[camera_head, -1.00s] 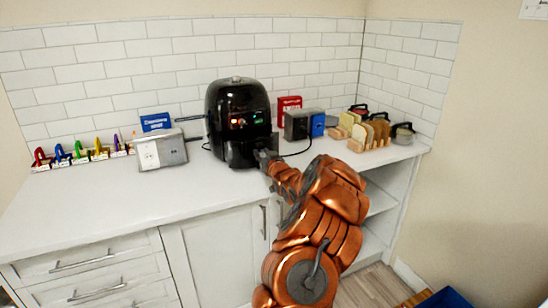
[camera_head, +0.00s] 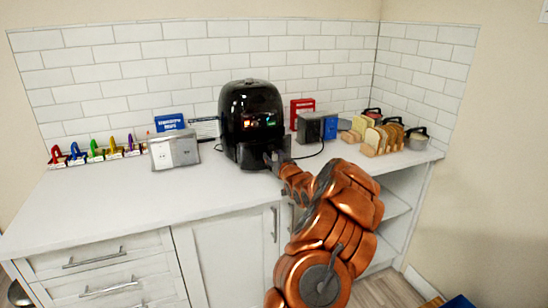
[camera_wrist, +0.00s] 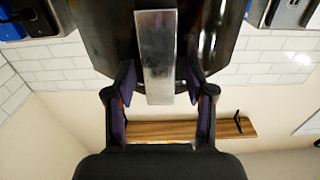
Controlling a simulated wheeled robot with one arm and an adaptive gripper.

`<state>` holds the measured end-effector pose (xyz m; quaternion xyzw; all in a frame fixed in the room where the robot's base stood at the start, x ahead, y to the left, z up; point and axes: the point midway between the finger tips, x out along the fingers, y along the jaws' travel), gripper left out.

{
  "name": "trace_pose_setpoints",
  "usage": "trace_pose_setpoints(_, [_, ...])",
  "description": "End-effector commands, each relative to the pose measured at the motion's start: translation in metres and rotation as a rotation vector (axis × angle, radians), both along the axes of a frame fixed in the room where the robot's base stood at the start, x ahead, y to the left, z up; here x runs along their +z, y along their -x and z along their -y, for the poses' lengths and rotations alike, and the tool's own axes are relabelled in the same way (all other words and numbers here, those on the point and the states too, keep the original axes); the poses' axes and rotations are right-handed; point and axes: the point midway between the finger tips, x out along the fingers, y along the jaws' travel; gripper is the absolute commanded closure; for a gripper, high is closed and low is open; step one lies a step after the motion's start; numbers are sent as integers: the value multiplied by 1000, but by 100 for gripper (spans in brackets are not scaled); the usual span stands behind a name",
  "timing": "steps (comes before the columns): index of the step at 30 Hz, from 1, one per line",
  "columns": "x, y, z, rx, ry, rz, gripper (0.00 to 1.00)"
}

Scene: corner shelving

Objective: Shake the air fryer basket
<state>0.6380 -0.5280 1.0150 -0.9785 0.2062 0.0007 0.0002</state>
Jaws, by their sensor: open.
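The black air fryer (camera_head: 250,108) stands upright on the white counter against the tiled wall, with lit coloured marks on its front. Its basket (camera_head: 246,154) sits in the lower front of the body. My gripper (camera_head: 276,160) is at the basket's front, and the handle is mostly hidden there. In the wrist view, the silver basket handle (camera_wrist: 155,60) runs between the two fingers of my open gripper (camera_wrist: 160,88). One finger is on each side of it, and I cannot tell whether either touches.
A grey socket box (camera_head: 174,150) stands left of the fryer, before a blue box. A toaster (camera_head: 312,127), a red frame (camera_head: 301,108) and a bread rack (camera_head: 382,140) stand to its right. The left front counter (camera_head: 130,205) is clear.

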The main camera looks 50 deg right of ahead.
Motion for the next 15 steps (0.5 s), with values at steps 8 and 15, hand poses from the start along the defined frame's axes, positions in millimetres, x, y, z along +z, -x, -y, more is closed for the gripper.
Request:
trace_pose_setpoints(8, [2, 26, -11, -1, -3, 3, 46])
trace_pose_setpoints(15, [0, 55, -24, -2, -4, 2, 46])
